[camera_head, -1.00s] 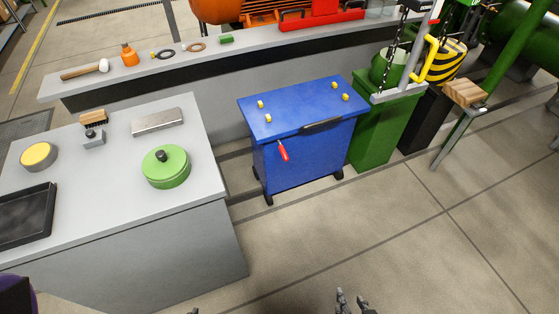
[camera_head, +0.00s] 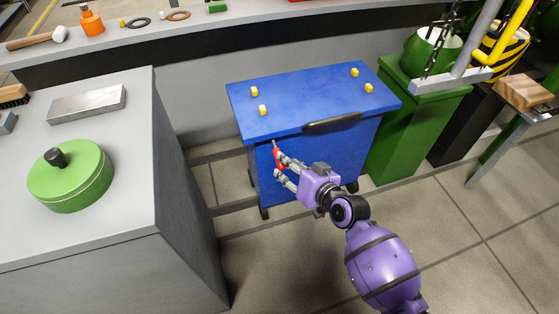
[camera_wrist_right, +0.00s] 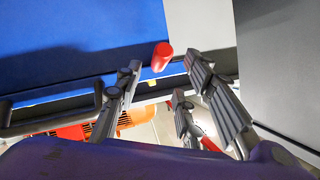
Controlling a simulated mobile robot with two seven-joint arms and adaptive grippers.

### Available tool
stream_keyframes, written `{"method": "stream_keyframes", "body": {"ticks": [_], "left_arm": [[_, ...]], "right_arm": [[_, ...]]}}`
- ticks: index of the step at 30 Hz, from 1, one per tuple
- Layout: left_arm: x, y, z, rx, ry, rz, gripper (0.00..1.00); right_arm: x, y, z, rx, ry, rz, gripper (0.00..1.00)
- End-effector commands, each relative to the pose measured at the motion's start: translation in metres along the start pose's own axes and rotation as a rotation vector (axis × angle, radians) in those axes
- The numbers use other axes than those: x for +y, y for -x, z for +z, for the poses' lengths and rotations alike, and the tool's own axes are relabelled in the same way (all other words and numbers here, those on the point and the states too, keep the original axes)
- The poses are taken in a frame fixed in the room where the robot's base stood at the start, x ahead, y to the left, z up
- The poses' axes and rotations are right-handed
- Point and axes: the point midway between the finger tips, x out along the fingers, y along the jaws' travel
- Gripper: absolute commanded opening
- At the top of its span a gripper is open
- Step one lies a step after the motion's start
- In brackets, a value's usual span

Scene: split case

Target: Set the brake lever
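The red-handled brake lever (camera_head: 277,158) is on the front side of the blue cart (camera_head: 312,98), below its top edge. My right gripper (camera_head: 280,165) is at the lever, with its fingertips close around the red handle. In the right wrist view, the red handle (camera_wrist_right: 162,56) shows between the spread fingertips of my right gripper (camera_wrist_right: 163,68), with gaps to the fingers on both sides. The fingers hide part of the lever in the head view. My left gripper is not in view.
A grey table (camera_head: 150,170) with a green lidded pot (camera_head: 70,180) and a metal block (camera_head: 87,104) stands left of the cart. A green stand (camera_head: 405,135) is close on its right. A dark handle (camera_head: 333,122) runs along the cart's front edge. The floor in front is open.

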Motion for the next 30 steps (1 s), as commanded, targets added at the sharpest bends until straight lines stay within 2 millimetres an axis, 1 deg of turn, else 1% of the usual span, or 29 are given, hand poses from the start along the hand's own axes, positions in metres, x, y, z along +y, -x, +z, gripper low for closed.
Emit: {"method": "stream_keyframes", "body": {"ticks": [1,4,6,10,15,22,30], "left_arm": [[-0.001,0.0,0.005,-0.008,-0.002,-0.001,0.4],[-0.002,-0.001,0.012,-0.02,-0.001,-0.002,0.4],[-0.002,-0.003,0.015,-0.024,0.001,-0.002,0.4],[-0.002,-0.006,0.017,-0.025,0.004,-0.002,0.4],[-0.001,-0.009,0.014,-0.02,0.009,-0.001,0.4],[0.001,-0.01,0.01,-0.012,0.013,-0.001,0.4],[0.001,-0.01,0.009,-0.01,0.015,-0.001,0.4]], "right_arm": [[-0.001,-0.009,0.0,0.001,-0.002,-0.001,0.36],[0.0,-0.026,0.001,0.001,-0.002,-0.001,0.36],[-0.001,-0.037,0.001,0.0,-0.002,-0.001,0.36],[0.0,-0.053,0.001,0.0,-0.001,0.0,0.36],[0.0,-0.061,0.001,-0.001,-0.001,0.0,0.36],[-0.001,-0.061,0.0,0.0,0.0,0.001,0.36],[0.0,-0.061,0.0,0.0,0.0,0.001,0.01]]}}
